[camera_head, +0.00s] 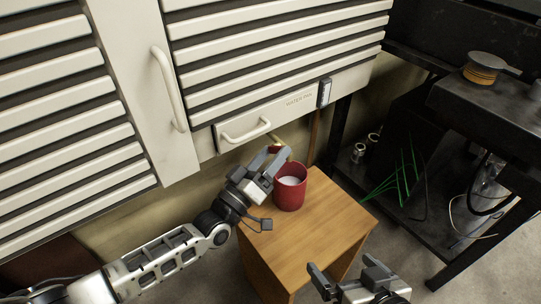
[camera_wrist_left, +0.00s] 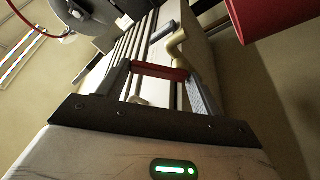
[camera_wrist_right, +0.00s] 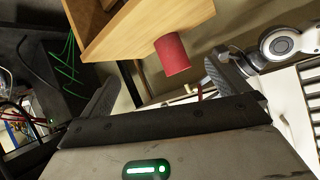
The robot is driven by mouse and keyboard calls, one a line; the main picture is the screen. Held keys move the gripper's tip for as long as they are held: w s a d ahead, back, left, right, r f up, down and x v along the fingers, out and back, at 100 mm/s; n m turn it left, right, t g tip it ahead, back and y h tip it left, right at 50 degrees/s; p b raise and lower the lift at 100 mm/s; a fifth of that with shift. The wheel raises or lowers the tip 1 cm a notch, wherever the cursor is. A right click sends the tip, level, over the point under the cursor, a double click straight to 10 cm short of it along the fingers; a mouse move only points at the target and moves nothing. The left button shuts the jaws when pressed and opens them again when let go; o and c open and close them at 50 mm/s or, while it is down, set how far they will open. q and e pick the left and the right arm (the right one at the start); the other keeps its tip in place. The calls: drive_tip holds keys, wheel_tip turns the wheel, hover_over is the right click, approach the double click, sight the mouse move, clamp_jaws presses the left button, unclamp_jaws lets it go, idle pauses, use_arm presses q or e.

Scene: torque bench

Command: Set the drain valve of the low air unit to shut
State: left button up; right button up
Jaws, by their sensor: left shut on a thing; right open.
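The low air unit (camera_head: 270,60) is the white louvred cabinet at the top of the head view. Its drain valve is under the lower edge, mostly hidden by my left gripper (camera_head: 267,164). In the left wrist view the valve's red lever (camera_wrist_left: 160,72) lies across between the fingers of my left gripper (camera_wrist_left: 165,85), which is shut on it. A brass pipe (camera_wrist_left: 178,45) curves just beyond the lever's right part. Whether the lever lies along or across the pipe, I cannot tell. My right gripper (camera_head: 343,270) is open and empty at the bottom, in front of the wooden stand.
A red mug (camera_head: 291,190) with pale contents stands on the wooden stand (camera_head: 325,225), close beside my left gripper. A handled water pan drawer (camera_head: 262,119) is in the unit above. A dark bench (camera_head: 480,115) with cables stands at the right.

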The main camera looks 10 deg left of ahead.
use_arm(q)
drive_tip(key=o, duration=0.9)
drive_tip(key=shift+s+d, duration=0.1)
drive_tip(key=shift+o, duration=0.2)
drive_tip(key=p+v, duration=0.1)
drive_tip(key=v, duration=1.5)
drive_tip(key=shift+r, duration=0.15)
